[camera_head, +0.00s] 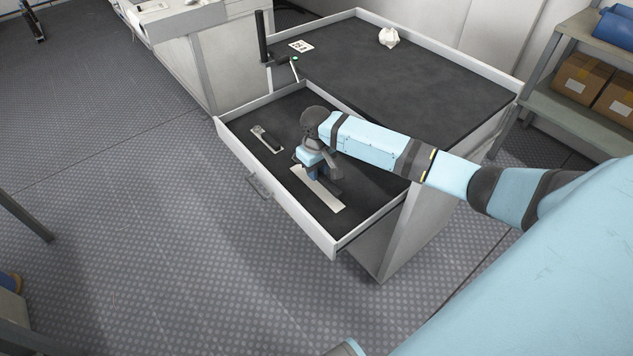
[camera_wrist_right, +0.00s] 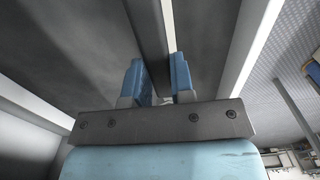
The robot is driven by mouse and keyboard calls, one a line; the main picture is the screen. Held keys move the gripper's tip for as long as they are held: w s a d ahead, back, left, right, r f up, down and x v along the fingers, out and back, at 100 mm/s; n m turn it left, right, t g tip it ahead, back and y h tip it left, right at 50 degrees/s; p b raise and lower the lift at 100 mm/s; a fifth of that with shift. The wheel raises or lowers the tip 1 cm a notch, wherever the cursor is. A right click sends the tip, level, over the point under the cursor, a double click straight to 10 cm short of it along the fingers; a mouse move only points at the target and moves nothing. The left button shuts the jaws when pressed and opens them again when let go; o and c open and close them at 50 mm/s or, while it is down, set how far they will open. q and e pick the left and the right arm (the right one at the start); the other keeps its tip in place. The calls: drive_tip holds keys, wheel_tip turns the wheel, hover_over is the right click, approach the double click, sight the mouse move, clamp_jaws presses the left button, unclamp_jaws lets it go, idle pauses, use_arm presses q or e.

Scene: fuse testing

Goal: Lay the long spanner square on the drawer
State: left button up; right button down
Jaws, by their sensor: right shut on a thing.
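The open drawer (camera_head: 290,213) has pale walls and a dark floor. My right gripper (camera_head: 320,177) points down into it, shut on a long dark bar, which I take for the long spanner (camera_wrist_right: 150,30). In the right wrist view the bar runs between the two blue fingers of the gripper (camera_wrist_right: 158,80). In the head view the gripper hides much of the bar. A long pale strip (camera_head: 327,198) lies on the drawer floor beside and partly under the bar. I cannot tell whether the bar touches the floor. My left gripper is out of view.
A shorter dark tool (camera_head: 267,139) lies on a pale patch at the drawer's left. The dark worktop (camera_head: 430,75) behind carries a white crumpled object (camera_head: 388,37), a marked card (camera_head: 301,46) and a black post (camera_head: 262,38). The drawer walls stand close around the gripper.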

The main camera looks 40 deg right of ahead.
sight(316, 187)
wheel_tip(316, 187, down, 4)
drive_tip(key=shift+f+b, duration=0.2)
drive_tip(key=shift+b, duration=0.25)
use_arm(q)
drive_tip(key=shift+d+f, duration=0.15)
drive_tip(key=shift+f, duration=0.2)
use_arm(e)
drive_tip(key=c, duration=1)
unclamp_jaws()
drive_tip(key=shift+f, duration=0.1)
wheel_tip(316, 187, up, 11)
drive_tip(key=shift+p, duration=1.15)
drive_tip(key=shift+r, duration=0.6)
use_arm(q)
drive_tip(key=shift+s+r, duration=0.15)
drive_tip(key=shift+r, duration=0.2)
use_arm(e)
drive_tip(key=shift+r, duration=0.1)
